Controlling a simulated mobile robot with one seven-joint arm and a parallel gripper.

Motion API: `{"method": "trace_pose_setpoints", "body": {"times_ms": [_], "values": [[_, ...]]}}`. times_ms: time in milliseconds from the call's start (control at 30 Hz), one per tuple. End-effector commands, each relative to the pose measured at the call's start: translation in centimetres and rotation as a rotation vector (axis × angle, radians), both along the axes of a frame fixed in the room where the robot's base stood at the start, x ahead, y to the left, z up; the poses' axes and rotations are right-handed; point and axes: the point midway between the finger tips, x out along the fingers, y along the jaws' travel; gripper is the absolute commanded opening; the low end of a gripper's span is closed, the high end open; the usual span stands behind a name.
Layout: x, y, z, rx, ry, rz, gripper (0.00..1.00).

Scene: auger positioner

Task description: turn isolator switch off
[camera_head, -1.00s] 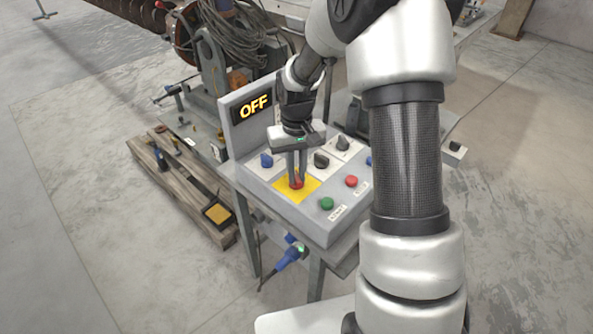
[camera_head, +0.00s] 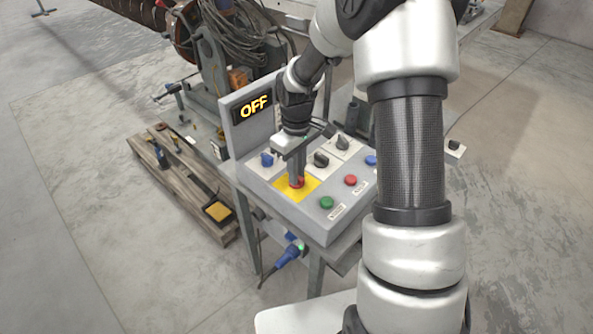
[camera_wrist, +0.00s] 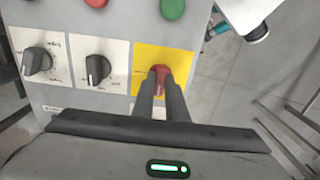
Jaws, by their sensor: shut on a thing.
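The isolator switch is a red knob (camera_head: 297,183) on a yellow plate (camera_head: 283,189) at the near left part of the grey control panel. My gripper (camera_head: 296,178) points down at it, with its fingers shut on the red knob. In the wrist view the red knob (camera_wrist: 159,76) shows between the two dark fingertips (camera_wrist: 161,88), in front of the yellow plate (camera_wrist: 146,56). The fingers hide part of the knob.
Black knobs (camera_head: 321,160) on white plates, a blue knob (camera_head: 267,160), a green button (camera_head: 326,202) and a red button (camera_head: 350,180) sit close around the switch. A wooden pallet (camera_head: 180,185) with tools lies on the floor at left.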

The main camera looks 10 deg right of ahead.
Motion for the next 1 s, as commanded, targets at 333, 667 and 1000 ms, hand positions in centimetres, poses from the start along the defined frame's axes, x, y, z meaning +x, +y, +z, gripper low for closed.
{"method": "trace_pose_setpoints", "body": {"times_ms": [333,667,1000], "values": [[0.2,0.0,0.1,0.0,-0.005,0.008,0.0],[0.1,0.0,0.1,-0.001,-0.003,0.006,0.31],[0.1,0.0,2.5,-0.001,-0.006,0.005,0.31]]}}
